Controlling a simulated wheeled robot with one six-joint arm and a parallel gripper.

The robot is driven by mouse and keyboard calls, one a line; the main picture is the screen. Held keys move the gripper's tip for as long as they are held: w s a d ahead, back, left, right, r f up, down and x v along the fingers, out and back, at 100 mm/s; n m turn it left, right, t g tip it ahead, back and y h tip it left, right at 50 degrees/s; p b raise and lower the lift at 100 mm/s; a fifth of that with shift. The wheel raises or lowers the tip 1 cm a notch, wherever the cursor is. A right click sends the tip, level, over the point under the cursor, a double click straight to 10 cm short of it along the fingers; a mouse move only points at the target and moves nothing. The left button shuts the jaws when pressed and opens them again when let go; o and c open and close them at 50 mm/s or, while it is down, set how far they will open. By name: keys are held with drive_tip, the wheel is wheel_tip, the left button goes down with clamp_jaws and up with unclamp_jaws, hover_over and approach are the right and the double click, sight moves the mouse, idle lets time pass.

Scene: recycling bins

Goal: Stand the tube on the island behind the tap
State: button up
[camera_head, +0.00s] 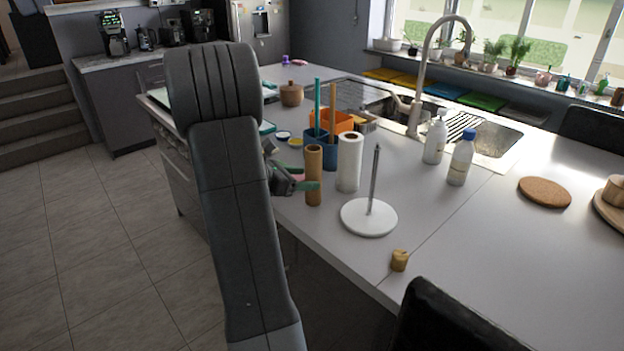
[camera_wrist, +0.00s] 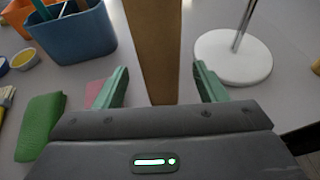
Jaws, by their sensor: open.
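The brown cardboard tube (camera_head: 313,172) stands upright on the island (camera_head: 440,215), near its left edge. My gripper (camera_head: 304,180) is low beside it, with one green finger across the tube's near side. In the wrist view the tube (camera_wrist: 153,45) rises between the two green fingers of my open gripper (camera_wrist: 160,72), with a gap on each side; its lower end is hidden by the gripper body. The tall curved tap (camera_head: 418,105) stands by the sink at the island's far side.
A paper roll (camera_head: 349,162) stands right beside the tube. A white round-based holder (camera_head: 368,217), a blue caddy (camera_head: 320,150), two bottles (camera_head: 435,140) and a small yellowish object (camera_head: 399,260) are nearby. Coloured trays (camera_head: 445,91) lie beyond the tap. The front right top is mostly clear.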

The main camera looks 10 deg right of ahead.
drive_tip(key=v, duration=0.8)
